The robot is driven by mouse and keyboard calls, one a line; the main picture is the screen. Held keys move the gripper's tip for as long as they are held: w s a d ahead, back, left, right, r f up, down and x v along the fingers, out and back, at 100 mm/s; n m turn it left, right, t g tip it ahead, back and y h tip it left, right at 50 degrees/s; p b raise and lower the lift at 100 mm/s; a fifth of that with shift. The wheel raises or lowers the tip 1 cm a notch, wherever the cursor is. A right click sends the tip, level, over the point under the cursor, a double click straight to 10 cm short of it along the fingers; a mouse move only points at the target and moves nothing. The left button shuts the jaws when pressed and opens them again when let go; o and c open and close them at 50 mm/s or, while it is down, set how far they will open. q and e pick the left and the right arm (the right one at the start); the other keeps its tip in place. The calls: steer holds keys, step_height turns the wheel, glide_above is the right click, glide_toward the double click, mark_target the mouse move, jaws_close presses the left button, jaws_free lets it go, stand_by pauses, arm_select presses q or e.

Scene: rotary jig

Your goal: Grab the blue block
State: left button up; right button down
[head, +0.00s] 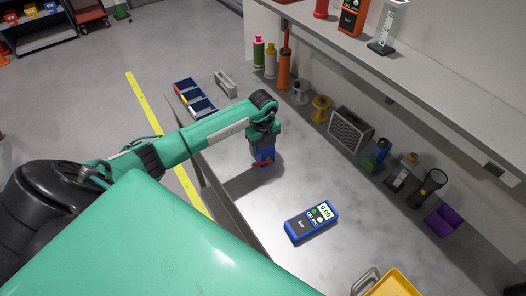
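A small bright blue piece (263,154), which looks like the blue block, shows directly below the wrist of my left arm over the grey worktop (270,205). A red part shows at its lower edge. My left gripper (263,158) points down at this spot. Its fingers are too small and dark to tell from the blue piece, so I cannot tell whether they are open or closed on it. My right gripper is out of view.
A blue handheld meter (311,222) lies on the open worktop. Small bins (195,98) stand at the left edge. A yellow tray (393,284) is at the front.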

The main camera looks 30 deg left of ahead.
arm_select(q)
steer(key=c, duration=0.7)
steer(key=shift+w, duration=0.1)
steer(key=shift+c, duration=1)
steer(key=shift+r, duration=0.15)
